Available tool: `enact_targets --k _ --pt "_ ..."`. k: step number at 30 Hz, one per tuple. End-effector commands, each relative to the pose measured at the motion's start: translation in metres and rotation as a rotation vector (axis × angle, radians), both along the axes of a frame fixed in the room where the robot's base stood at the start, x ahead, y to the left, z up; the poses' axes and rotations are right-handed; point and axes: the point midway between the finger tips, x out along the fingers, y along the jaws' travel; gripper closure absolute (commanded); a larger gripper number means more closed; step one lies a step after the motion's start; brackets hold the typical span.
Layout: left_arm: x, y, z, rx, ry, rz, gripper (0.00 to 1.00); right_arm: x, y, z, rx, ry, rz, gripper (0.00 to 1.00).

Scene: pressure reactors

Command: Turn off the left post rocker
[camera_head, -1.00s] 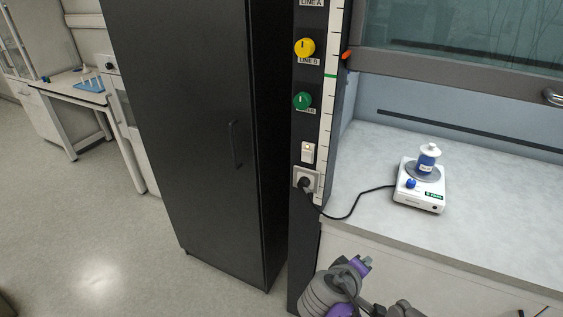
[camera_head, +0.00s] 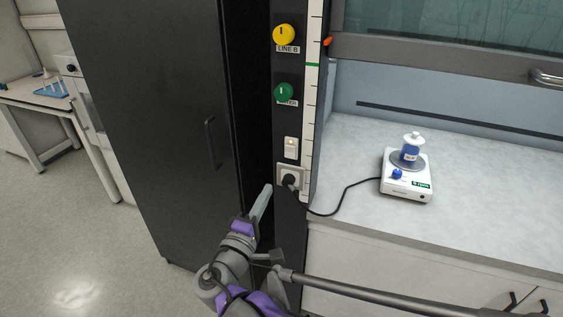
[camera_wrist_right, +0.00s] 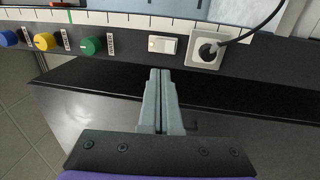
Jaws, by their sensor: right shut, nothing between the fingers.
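The white rocker switch (camera_head: 291,148) is on the dark left post (camera_head: 286,120) of the fume hood, above a socket (camera_head: 290,178) with a black plug in it. A small light shows at the rocker's top. In the right wrist view the rocker (camera_wrist_right: 162,45) is just beyond the fingertips, to the left of the socket (camera_wrist_right: 207,52). My right gripper (camera_head: 266,190) is shut and empty, below and left of the rocker in the head view. Its closed fingers (camera_wrist_right: 160,74) point toward the post, apparently apart from the rocker. My left gripper is out of view.
A yellow knob (camera_head: 284,35) and a green knob (camera_head: 284,92) are above the rocker. A tall black cabinet (camera_head: 165,120) stands left of the post. A stirrer (camera_head: 406,183) holding a bottle (camera_head: 411,148) stands on the bench, its cable running to the plug.

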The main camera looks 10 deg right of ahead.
Motion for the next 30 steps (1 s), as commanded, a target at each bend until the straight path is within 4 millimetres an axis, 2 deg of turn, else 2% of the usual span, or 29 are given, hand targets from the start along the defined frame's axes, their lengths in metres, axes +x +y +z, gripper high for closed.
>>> enact_targets --k 5,15,21,30 --pt "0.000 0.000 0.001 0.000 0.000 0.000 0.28 0.014 -0.010 0.002 0.000 0.000 -0.004 1.00" --pt "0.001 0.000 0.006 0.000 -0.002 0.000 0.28 0.073 -0.051 0.011 -0.001 0.001 -0.005 1.00" --pt "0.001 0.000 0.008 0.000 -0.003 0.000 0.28 0.100 -0.069 0.015 0.000 0.001 -0.004 1.00" --pt "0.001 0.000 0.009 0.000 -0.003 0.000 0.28 0.115 -0.078 0.017 0.001 0.001 -0.001 1.00"
